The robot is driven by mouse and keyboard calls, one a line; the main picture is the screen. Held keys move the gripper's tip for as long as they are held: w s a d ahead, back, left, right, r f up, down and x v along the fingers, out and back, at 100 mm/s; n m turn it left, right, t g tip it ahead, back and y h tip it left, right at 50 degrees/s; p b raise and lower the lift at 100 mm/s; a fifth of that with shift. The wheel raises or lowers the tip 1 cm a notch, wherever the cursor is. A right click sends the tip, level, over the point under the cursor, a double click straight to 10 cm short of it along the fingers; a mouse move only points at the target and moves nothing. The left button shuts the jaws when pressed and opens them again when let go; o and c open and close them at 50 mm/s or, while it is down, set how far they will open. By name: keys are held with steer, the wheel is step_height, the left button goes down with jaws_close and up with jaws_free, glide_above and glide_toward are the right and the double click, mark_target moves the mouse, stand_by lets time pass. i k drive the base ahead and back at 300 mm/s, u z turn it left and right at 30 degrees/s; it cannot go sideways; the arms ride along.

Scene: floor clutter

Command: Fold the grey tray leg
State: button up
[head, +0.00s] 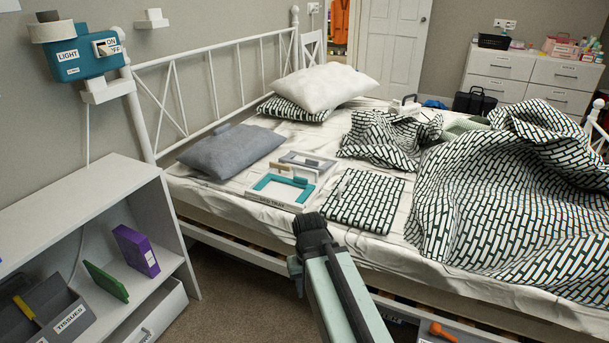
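A white bed tray (252,197), with lettering on its front edge, lies on the near left part of the bed. A teal leg frame (262,184) lies low across the tray. A grey leg frame (293,158) shows at the tray's far side; its exact angle is hard to tell. Pale bars stand up near the tray's right end. My gripper (309,223) is just past the tray's near right corner in the picture, dark and seen from behind. Its fingers are not distinct, so I cannot tell whether it is open or holds anything.
A folded patterned cloth (366,200) lies right of the tray, and a rumpled patterned duvet (520,190) covers the bed's right. A grey pillow (232,149) lies behind left. A white shelf unit (70,205) stands left, with carpet (235,300) between it and the bed.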

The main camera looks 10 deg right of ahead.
mark_target(310, 162)
steer(key=u, duration=0.35)
steer(key=k, duration=1.15)
steer(key=u, duration=0.25)
steer(key=i, duration=0.7)
steer(key=z, duration=0.55)
steer(key=i, duration=1.2)
steer(key=u, duration=0.7)
